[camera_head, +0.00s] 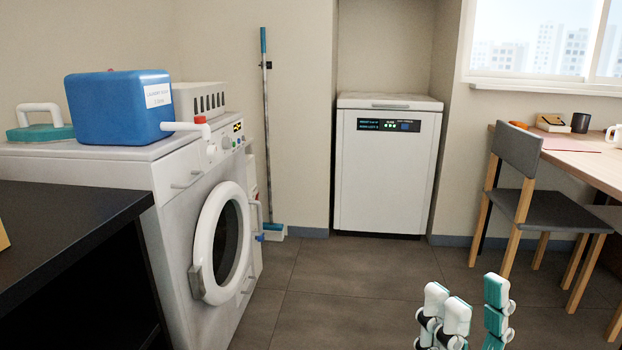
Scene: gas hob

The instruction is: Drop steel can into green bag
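I see no steel can and no green bag in this view. My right gripper (472,300) rises at the bottom edge, right of centre, over the tiled floor. Its white and teal fingers stand apart, with nothing visible between them; its base is cut off by the frame. My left gripper is not in view.
A white washing machine (180,190) with a blue container (118,108) on top stands at left, behind a black counter (60,235). A white dishwasher (385,180) stands at the back. A chair (525,185) and desk (590,165) are at right. The middle floor (340,280) is clear.

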